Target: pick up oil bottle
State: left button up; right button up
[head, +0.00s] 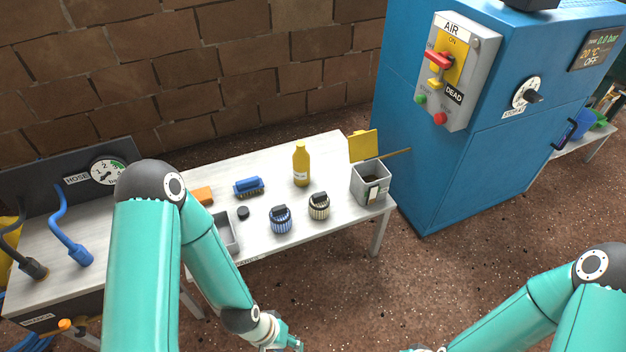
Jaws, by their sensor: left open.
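My left gripper (290,345) is at the bottom edge of the head view, partly cut off. It is open, below and in front of the table, well apart from the bottle. My right arm comes in from the lower right; its gripper is cut off by the bottom edge.
The white table (325,150) also holds a blue brush (248,187), an orange block (203,195), two striped round items (281,219), a grey tray (234,235) and a grey bin (369,188). A blue cabinet (440,180) stands close on the right. A hose table (90,245) is at left.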

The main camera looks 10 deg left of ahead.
aim_at(300, 158)
jog(key=u, duration=0.2)
jog(key=i, duration=0.85)
jog(key=z, duration=0.1)
